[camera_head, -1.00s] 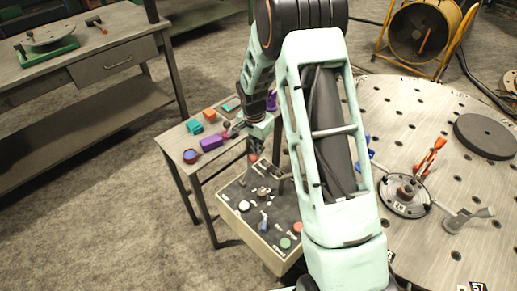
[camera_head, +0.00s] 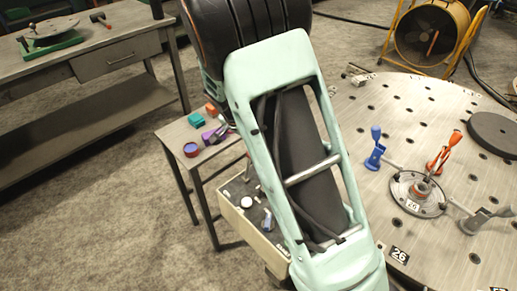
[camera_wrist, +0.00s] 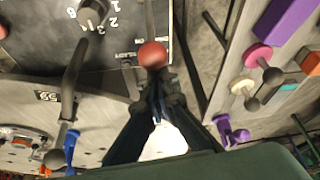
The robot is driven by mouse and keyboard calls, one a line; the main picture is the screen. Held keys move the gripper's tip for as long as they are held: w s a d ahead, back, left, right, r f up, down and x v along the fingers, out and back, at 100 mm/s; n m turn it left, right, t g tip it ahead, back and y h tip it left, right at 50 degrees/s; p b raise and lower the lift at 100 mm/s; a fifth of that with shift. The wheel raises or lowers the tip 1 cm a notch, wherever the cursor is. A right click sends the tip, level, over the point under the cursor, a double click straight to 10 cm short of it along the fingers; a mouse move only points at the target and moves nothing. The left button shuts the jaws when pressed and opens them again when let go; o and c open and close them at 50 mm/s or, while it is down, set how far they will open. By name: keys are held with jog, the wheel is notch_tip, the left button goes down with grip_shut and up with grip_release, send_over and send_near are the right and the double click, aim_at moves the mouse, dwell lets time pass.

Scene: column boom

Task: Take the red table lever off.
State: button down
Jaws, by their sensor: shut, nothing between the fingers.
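A lever with a round red knob (camera_wrist: 152,55) stands at the control box panel (camera_wrist: 40,40) in the wrist view. Its grey shaft runs up from the knob to the top of that picture. My gripper (camera_wrist: 158,95) is shut and empty, with its fingertips just below the knob in the picture. I cannot tell whether they touch it. In the head view my arm hides the gripper and the red knob. Part of the control box (camera_head: 232,215) shows left of my arm.
A grey lever with a dark ball end (camera_wrist: 56,158) and a dial (camera_wrist: 93,12) are near. A side table (camera_head: 173,133) holds small coloured parts. The round table (camera_head: 345,105) carries a blue clamp (camera_head: 375,150) and an orange-red clamp (camera_head: 443,152).

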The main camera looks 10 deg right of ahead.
jog(key=shift+s+a+t+h+b, duration=0.4)
jog(key=shift+s+a+h+b, duration=0.25)
jog(key=shift+b, duration=0.75)
jog(key=shift+s+a+t+h+b, duration=0.4)
jog(key=shift+a+b, duration=0.45)
jog(key=shift+b, duration=0.55)
jog(key=s+a+t+h+b, duration=0.3)
jog(key=a+b, duration=0.3)
jog(key=b, duration=0.2)
jog(key=shift+s+a+f+h+b, duration=0.25)
jog(key=shift+s+f+h+b, duration=0.2)
jog(key=shift+s+h, duration=0.3)
